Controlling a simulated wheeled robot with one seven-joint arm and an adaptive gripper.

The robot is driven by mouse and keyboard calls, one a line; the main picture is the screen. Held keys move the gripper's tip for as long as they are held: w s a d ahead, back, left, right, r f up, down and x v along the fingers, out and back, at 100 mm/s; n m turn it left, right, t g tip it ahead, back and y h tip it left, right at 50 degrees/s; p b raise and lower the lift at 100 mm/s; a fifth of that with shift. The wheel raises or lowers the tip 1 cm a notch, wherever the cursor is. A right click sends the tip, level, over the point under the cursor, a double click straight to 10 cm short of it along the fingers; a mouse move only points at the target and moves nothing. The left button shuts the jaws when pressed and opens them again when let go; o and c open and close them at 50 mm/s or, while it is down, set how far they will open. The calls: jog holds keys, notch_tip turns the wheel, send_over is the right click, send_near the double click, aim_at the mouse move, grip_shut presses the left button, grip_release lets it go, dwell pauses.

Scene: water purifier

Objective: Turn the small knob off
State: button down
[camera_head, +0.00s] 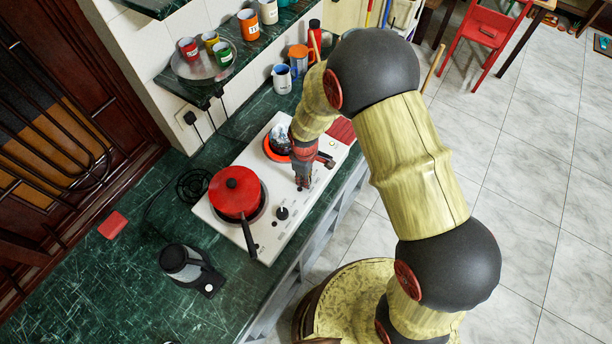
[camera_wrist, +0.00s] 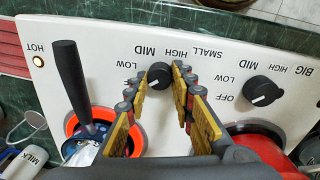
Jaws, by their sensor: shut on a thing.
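In the wrist view the small knob (camera_wrist: 159,72) is a black round knob on the white stove panel, with LOW, MID and HIGH printed around it and SMALL to its right. My gripper (camera_wrist: 157,79) has its two fingers on either side of the knob and is shut on it. A pale mark shows on the knob, but the setting it points to is hard to read. In the head view my gripper (camera_head: 303,184) is at the front edge of the stove (camera_head: 262,240) and hides the small knob. The small burner's ring (camera_head: 268,151) looks orange.
The big knob (camera_wrist: 262,92) is to the right in the wrist view. A red pot (camera_head: 236,192) stands on the big burner. A dark pan handle (camera_wrist: 68,82) rises close left of my fingers. The HOT light (camera_wrist: 38,62) is lit.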

dwell(0.4)
jog(key=c, duration=1.5)
grip_release()
jog(key=shift+c, duration=0.2)
jog(key=shift+o, duration=0.2)
jog(key=shift+r, duration=0.1)
notch_tip(320, 180, up, 12)
jog(key=shift+s+a, duration=0.15)
jog(key=shift+s, duration=0.15)
